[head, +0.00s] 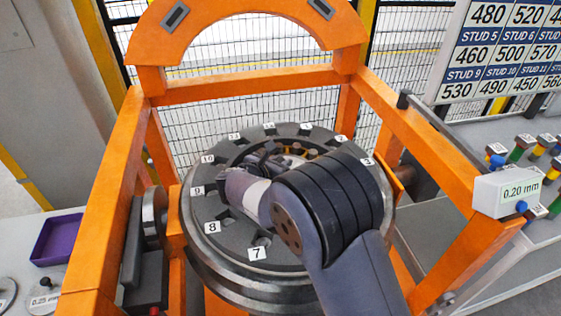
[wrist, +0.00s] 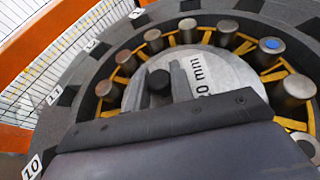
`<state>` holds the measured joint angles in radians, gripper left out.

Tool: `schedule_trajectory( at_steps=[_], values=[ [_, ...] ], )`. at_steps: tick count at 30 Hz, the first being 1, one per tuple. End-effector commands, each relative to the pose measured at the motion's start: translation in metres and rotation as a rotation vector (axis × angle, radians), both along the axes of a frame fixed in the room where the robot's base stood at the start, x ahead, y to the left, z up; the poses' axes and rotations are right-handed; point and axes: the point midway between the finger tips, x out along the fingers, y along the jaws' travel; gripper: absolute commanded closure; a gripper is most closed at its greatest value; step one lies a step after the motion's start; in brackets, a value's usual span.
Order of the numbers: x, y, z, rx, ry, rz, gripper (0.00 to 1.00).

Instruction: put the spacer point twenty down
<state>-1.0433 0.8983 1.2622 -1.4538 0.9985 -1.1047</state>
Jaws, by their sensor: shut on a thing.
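My gripper (wrist: 160,84) is shut on the black knob of a round pale grey spacer (wrist: 222,74). The spacer's printed label reads "0 mm" at its visible end; the rest is hidden by my gripper. The spacer lies inside the ring of metal studs of the wheelset (wrist: 100,67), over its middle. I cannot tell whether it touches the surface below or hangs just above it. In the head view the wheelset (head: 222,243) sits in the orange gantry, and my arm hides the spacer and most of the gripper.
Numbered tags mark the wheel's dark rim. One stud top (wrist: 271,44) is blue. The orange gantry frame (head: 98,240) stands around the wheel. A grey box (head: 492,194) reads "0.20 mm". At lower left are a purple tray (head: 45,258) and a disc (head: 43,303) marked 0.25 mm.

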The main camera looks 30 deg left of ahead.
Motion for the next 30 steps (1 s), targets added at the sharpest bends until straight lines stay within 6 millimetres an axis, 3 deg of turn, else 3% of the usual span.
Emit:
schedule_trajectory(
  at_steps=[2, 3, 11, 21, 30],
  values=[
    [0.0, 0.0, -0.003, 0.0, -0.001, 0.0, 1.0],
    [0.0, 0.0, -0.004, 0.0, 0.0, 0.0, 0.77],
    [0.0, 0.0, -0.003, 0.0, 0.0, 0.0, 0.56],
    [0.0, 0.0, 0.003, 0.0, 0.0, 0.0, 0.56],
    [-0.055, 0.006, 0.022, 0.002, -0.001, 0.003, 0.56]
  ],
)
